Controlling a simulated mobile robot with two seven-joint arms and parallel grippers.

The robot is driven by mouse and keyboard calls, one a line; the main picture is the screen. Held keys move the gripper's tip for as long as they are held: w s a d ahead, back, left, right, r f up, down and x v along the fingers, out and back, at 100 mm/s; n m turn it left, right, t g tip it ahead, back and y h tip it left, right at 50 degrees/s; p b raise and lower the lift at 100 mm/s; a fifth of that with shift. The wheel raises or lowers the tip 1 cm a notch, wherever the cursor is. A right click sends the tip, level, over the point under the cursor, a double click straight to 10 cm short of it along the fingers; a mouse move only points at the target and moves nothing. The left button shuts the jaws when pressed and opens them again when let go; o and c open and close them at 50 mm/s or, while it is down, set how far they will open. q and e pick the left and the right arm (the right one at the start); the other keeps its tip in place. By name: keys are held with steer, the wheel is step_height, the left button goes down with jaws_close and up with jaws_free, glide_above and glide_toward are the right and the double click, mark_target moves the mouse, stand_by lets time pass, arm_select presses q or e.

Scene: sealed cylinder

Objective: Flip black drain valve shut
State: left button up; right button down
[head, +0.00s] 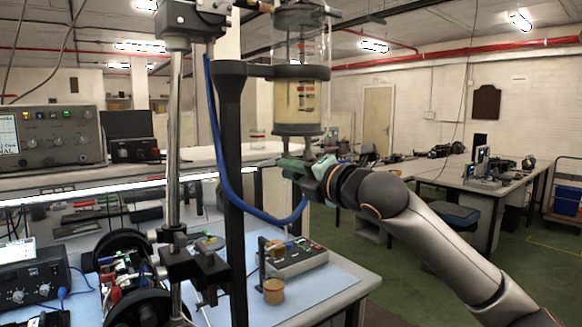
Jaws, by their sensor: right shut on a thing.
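A clear sealed cylinder (300,95) with yellowish contents stands upright in a dark clamp on a black post. The black drain valve (308,146) is under its dark bottom cap, small and partly covered by my right gripper. My right gripper (290,166), with greenish fingers, comes in from the right just below the cylinder. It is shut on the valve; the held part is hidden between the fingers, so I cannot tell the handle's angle. My left gripper is not in view.
A blue hose (222,165) loops from the post toward the valve. A steel rod (175,140) and black post (231,180) stand left of the gripper. Open floor lies right.

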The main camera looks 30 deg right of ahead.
steer(key=shift+a+r+m+p, duration=0.1)
steer(key=shift+r+m+p, duration=0.15)
steer(key=shift+m+p, duration=0.55)
steer(key=shift+a+r+m+p, duration=0.1)
steer(key=shift+r+m+p, duration=0.3)
steer(key=shift+m, duration=0.6)
steer(key=shift+r+m+p, duration=0.15)
steer(key=shift+m+p, duration=0.55)
steer(key=shift+m, duration=0.2)
steer(key=c, duration=0.8)
jaws_free()
steer(key=shift+s+d+b, duration=0.15)
steer(key=shift+s+b, duration=0.8)
steer(key=shift+s, duration=1.15)
steer(key=shift+s+d+b, duration=0.2)
steer(key=shift+s+b, duration=0.8)
steer(key=shift+s, duration=1.05)
steer(key=shift+s+d+b, duration=0.15)
steer(key=shift+s+b, duration=0.8)
steer(key=shift+s, duration=1.15)
